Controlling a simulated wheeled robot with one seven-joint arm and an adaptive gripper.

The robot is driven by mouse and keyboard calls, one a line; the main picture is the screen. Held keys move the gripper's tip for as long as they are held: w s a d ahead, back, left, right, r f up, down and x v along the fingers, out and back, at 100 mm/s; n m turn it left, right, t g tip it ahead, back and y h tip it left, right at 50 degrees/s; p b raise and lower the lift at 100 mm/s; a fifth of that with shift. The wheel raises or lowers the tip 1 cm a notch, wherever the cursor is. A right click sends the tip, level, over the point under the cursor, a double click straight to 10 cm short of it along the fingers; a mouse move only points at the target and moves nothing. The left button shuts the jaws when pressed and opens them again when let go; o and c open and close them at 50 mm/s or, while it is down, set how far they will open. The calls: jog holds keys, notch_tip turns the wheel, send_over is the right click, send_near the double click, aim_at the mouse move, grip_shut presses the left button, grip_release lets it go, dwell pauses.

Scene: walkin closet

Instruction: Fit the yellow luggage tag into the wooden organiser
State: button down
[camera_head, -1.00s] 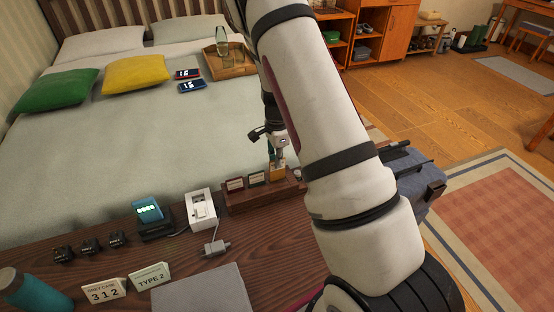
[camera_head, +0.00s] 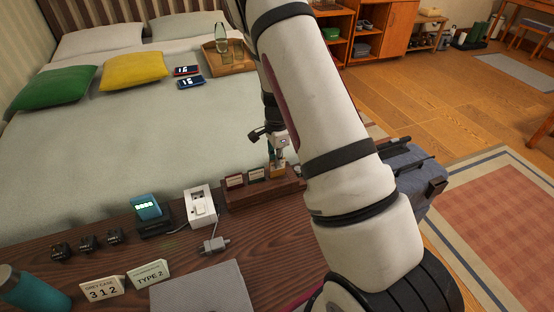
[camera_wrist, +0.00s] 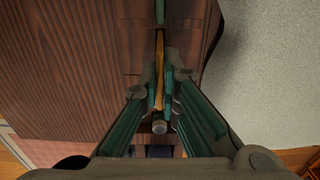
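The wooden organiser (camera_head: 240,197) is a dark brown block on the near dark-wood surface beside the bed, with small labelled cards standing in it. My gripper (camera_head: 279,158) is over its right end, pointing down. The yellow luggage tag (camera_head: 280,171) shows below the fingers at the organiser's top. In the wrist view my gripper (camera_wrist: 160,92) has its fingers closed on both sides of the tag (camera_wrist: 159,65), seen edge-on over the organiser (camera_wrist: 188,40). How deep the tag sits in a slot cannot be told.
Left of the organiser are a white socket box (camera_head: 199,206), a grey plug (camera_head: 214,245) and a lit device on a stand (camera_head: 146,207). A blue-grey suitcase (camera_head: 420,185) is at the right.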

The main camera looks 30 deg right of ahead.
jog(key=shift+f+b, duration=0.35)
jog(key=shift+f, duration=0.25)
dwell(0.3)
jog(key=c, duration=1.7)
grip_release()
jog(key=o, duration=0.4)
jog(key=shift+r+p, duration=2.6)
jog(key=shift+r, duration=1.45)
